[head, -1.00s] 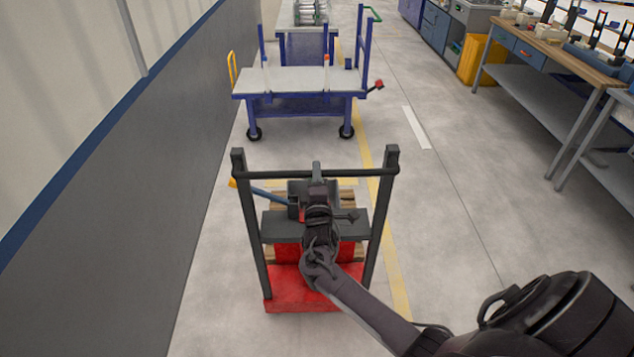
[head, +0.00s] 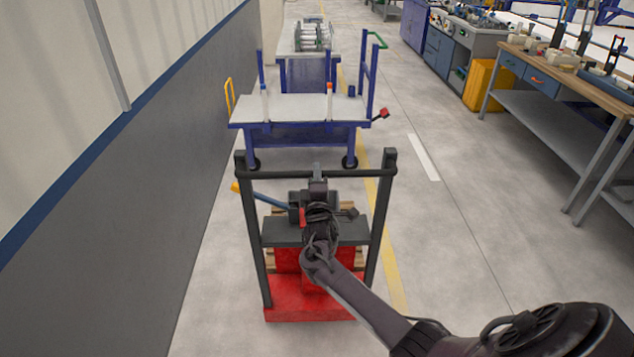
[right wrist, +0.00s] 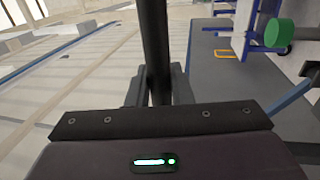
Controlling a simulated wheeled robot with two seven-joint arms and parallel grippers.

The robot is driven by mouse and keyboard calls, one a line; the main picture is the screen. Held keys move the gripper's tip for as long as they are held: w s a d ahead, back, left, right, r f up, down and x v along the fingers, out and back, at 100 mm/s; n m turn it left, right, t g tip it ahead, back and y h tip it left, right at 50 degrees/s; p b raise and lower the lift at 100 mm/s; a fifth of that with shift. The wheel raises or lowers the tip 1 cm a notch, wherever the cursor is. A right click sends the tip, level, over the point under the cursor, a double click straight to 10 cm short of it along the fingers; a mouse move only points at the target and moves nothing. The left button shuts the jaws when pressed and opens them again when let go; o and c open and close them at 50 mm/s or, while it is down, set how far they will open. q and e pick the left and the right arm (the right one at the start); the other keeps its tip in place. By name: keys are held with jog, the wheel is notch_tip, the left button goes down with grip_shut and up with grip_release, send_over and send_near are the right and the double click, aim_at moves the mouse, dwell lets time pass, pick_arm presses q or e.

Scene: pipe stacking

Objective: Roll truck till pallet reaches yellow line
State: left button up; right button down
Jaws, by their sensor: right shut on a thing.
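The truck has a red base (head: 312,307) and a dark upright frame (head: 382,215) with a crossbar on top (head: 355,173). My right gripper (head: 318,174) is shut on the crossbar near its middle; in the right wrist view the dark bar runs between the fingers (right wrist: 160,88). Parts of a wooden pallet (head: 349,208) show beyond the red base, mostly hidden by the truck and my arm. A yellow line (head: 391,265) runs lengthwise along the floor, right of the truck. No crosswise yellow line shows clearly ahead of the pallet. My left gripper is out of view.
A blue cart (head: 300,107) stands straight ahead, close beyond the truck's frame. A grey wall (head: 110,215) with a blue stripe runs along the left. A workbench (head: 560,72) stands at the right. Clear floor (head: 450,220) lies between the yellow line and the bench.

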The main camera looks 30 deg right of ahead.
jog(key=shift+w+d+f, duration=0.15)
jog(key=shift+w+f, duration=0.05)
jog(key=shift+r, duration=0.3)
jog(key=c, duration=1.5)
grip_release()
jog(key=shift+w+d, duration=0.1)
jog(key=shift+c, duration=0.2)
jog(key=shift+o, duration=1.1)
jog(key=shift+w+f, duration=0.15)
jog(key=shift+f, duration=0.05)
jog(key=v, duration=0.7)
jog(key=shift+s+b, duration=0.4)
